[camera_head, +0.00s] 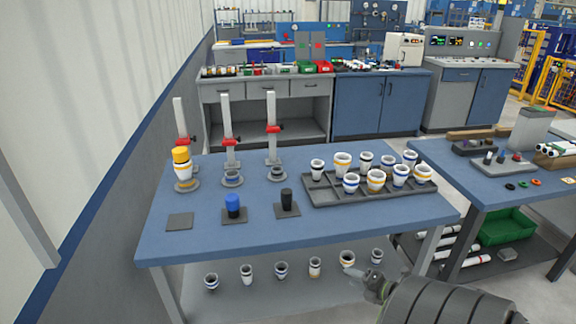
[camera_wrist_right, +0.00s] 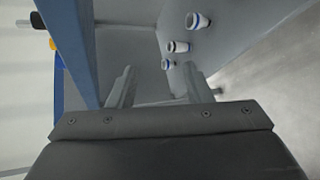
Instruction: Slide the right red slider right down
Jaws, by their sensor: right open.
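Three upright grey posts stand along the back left of the blue table (camera_head: 330,232), each with a red slider. The right red slider (camera_head: 273,129) sits partway up the right post (camera_head: 271,106), above a round grey base (camera_head: 275,174). The middle red slider (camera_head: 229,141) and left red slider (camera_head: 183,142) are on the other posts. My right gripper (camera_head: 362,276) is low in front of the table's front edge, well away from the sliders. Its open, empty fingers show in the right wrist view (camera_wrist_right: 160,88). My left gripper is not in view.
A dark tray (camera_head: 318,199) holds several white cups on the table's right half. A blue piece (camera_head: 232,205), a black piece (camera_head: 286,197) and a yellow-topped stack (camera_head: 182,170) stand in front of the posts. More cups stand on the lower shelf (camera_head: 228,300).

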